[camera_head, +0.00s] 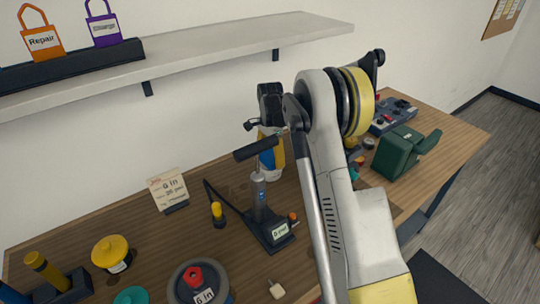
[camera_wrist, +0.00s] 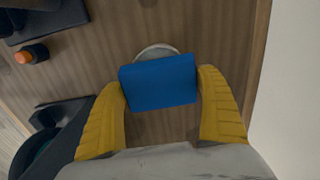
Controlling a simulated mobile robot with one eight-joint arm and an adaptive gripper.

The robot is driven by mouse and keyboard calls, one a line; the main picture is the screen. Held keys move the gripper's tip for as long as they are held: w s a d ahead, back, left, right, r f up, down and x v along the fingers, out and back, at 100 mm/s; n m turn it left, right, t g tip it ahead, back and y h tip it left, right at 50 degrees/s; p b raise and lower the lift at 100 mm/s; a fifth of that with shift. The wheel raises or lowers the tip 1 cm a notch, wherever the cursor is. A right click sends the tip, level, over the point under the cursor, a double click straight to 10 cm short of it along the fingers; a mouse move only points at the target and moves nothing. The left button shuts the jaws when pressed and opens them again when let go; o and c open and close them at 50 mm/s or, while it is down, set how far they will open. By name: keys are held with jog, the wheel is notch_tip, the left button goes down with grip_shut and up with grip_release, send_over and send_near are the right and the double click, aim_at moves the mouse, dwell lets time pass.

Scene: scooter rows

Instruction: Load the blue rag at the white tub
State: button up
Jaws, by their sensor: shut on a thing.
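My gripper (camera_wrist: 162,84) has yellow fingers, closed on the two sides of the blue rag (camera_wrist: 158,92) in the wrist view. The rag looks like a flat blue block. A round, pale rim (camera_wrist: 157,50), seemingly the white tub's, shows just behind the rag, which hides most of it. I cannot tell whether the rag touches it. In the head view my gripper (camera_head: 270,158) is over the back of the table, with a bit of blue between its fingers. My arm hides part of this area.
A grey device on a black stand (camera_head: 262,205) stands close to my gripper. A sign card (camera_head: 168,190), a yellow-lidded pot (camera_head: 112,253) and a round container (camera_head: 200,287) are to the left. A green box (camera_head: 397,152) is at right. A shelf (camera_head: 200,55) runs above.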

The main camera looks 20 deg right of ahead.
aim_at(270, 154)
jog(key=shift+f+b, duration=0.4)
jog(key=shift+f, duration=0.1)
dwell(2.0)
jog(key=shift+r+p, duration=1.8)
jog(key=shift+r, duration=1.75)
